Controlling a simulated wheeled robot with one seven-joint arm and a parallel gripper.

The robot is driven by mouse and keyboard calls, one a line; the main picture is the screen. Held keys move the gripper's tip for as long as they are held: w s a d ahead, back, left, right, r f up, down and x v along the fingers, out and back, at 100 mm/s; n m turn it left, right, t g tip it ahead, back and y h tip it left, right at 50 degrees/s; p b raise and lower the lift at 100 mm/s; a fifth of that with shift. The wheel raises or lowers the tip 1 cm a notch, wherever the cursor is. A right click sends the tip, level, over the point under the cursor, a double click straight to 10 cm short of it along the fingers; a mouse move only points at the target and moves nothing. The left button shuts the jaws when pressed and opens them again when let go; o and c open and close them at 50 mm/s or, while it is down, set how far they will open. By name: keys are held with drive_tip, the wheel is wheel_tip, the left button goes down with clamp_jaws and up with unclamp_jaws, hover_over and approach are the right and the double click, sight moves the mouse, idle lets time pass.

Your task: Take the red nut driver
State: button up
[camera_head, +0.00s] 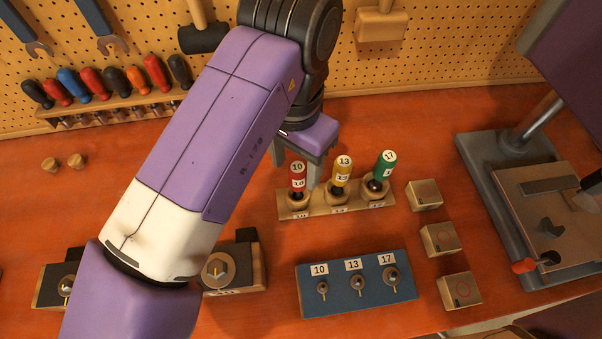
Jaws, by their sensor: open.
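The red nut driver (297,177), marked 10, stands upright in the left hole of a small wooden rack (330,209). A yellow driver (342,172) marked 13 stands in the middle hole, and a green driver (384,166) marked 17 leans a little in the right hole. My gripper (302,168) is open, its fingers pointing down close to the red driver's handle. One finger shows just right of the handle's top. I cannot tell whether the fingers touch the handle, and the arm hides part of the gripper.
A blue block (353,292) with sockets marked 10, 13 and 17 lies in front of the rack. Small wooden blocks (440,239) stand to the right, beside a grey drill-press base (490,170). A screwdriver shelf (112,103) is at the back left. The left-back bench is mostly clear.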

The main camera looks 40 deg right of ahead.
sight(298, 185)
drive_tip(key=f, duration=0.7)
drive_tip(key=shift+d+f+p, duration=0.25)
drive_tip(key=shift+f+p, duration=0.05)
drive_tip(key=shift+p, duration=0.1)
clamp_jaws()
